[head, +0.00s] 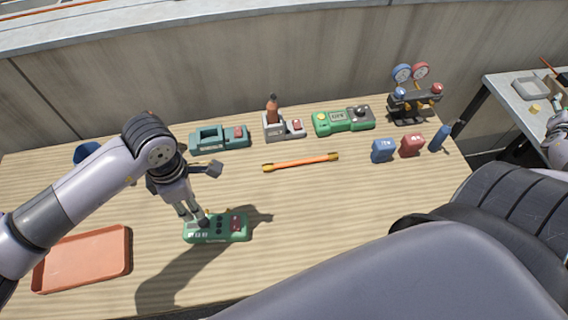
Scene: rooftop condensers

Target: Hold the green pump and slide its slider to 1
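A green device (230,235), which looks like the green pump, lies near the front middle of the wooden table. It has dark round parts and a red part on top. My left gripper (195,219) points down at its left half, with the fingertips at or just above its top. The fingers look close together, but whether they grip anything cannot be told. They hide part of the top, and I cannot make out the slider or its marks. My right gripper's fingers are not seen; my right arm fills the lower right.
Along the back stand a teal device (207,147), a grey holder (275,130) with a brown bottle, another green device (343,122) and a gauge set (412,104). An orange bar (300,162) lies mid-table. An orange tray (85,260) sits at left. Blue (382,151) and red (412,145) blocks stand right.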

